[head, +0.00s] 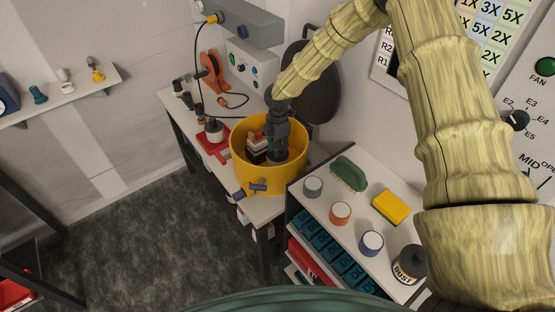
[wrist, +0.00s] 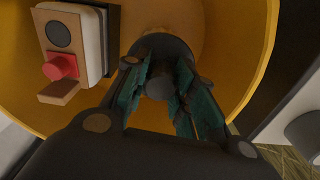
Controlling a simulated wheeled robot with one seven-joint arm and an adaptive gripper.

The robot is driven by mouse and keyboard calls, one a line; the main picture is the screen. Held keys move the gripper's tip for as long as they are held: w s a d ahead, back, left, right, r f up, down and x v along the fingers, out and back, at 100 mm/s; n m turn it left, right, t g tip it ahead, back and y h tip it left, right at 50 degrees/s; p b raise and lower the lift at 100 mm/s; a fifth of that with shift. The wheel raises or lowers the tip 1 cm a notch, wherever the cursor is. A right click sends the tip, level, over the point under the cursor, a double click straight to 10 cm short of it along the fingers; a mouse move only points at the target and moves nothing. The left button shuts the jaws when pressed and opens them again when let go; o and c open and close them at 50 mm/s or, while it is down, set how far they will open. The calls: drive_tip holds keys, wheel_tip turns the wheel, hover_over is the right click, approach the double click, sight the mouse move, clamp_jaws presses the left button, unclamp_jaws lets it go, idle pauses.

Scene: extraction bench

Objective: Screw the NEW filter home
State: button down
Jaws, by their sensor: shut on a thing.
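My gripper (head: 277,125) reaches down into a wide yellow tub (head: 240,152) on the bench. In the wrist view my gripper (wrist: 158,98) has its green-padded fingers closed on both sides of a dark round piece (wrist: 158,86). Behind that piece is a wider dark round part, at the tub's tan inside. No label shows on the held piece, so I cannot tell whether it is the NEW filter or whether it is seated. In the head view my gripper hides most of it.
A block with a red knob (wrist: 60,66) stands in the tub, left of my fingers. A white shelf top (head: 322,198) at the right holds several round pots, a green brush (head: 349,174) and a yellow sponge (head: 391,207). A blue-handled clamp or valve (head: 258,187) sits at the tub's front.

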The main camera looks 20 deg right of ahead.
drive_tip(key=m, duration=0.3)
drive_tip(key=shift+m, duration=0.4)
drive_tip(key=m, duration=0.3)
drive_tip(key=shift+m+b, duration=0.35)
drive_tip(key=shift+m, duration=0.05)
drive_tip(key=m, duration=1.2)
drive_tip(key=shift+m, duration=0.4)
drive_tip(key=m, duration=0.6)
drive_tip(key=c, duration=1.1)
unclamp_jaws()
